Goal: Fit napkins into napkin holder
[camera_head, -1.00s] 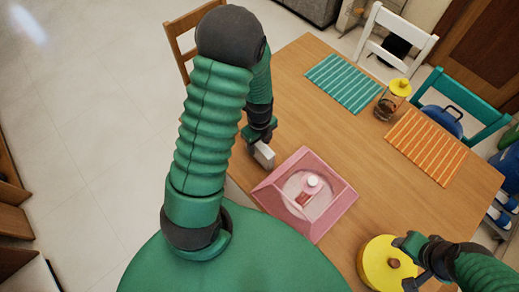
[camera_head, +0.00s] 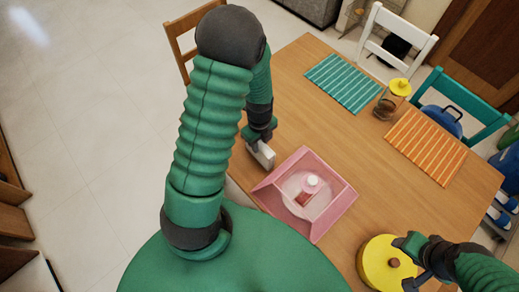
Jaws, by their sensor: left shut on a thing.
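My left gripper (camera_head: 258,139) is shut on a pale, flat block (camera_head: 262,155), which looks like the napkins. It holds the block upright near the left edge of the table, just left of an open pink box (camera_head: 337,205) that may be the napkin holder. The block is apart from the box in the picture. Inside the box are a clear round thing with a white knob (camera_head: 312,180) and a small red patch. My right gripper (camera_head: 412,264) is at the right side of a yellow round pot (camera_head: 376,262); its fingertips are not clear.
The wooden table (camera_head: 300,100) also carries a teal striped mat (camera_head: 345,83), an orange striped mat (camera_head: 427,145) and a jar with a yellow lid (camera_head: 390,100). Chairs stand around the table. The table is clear between the pink box and the mats.

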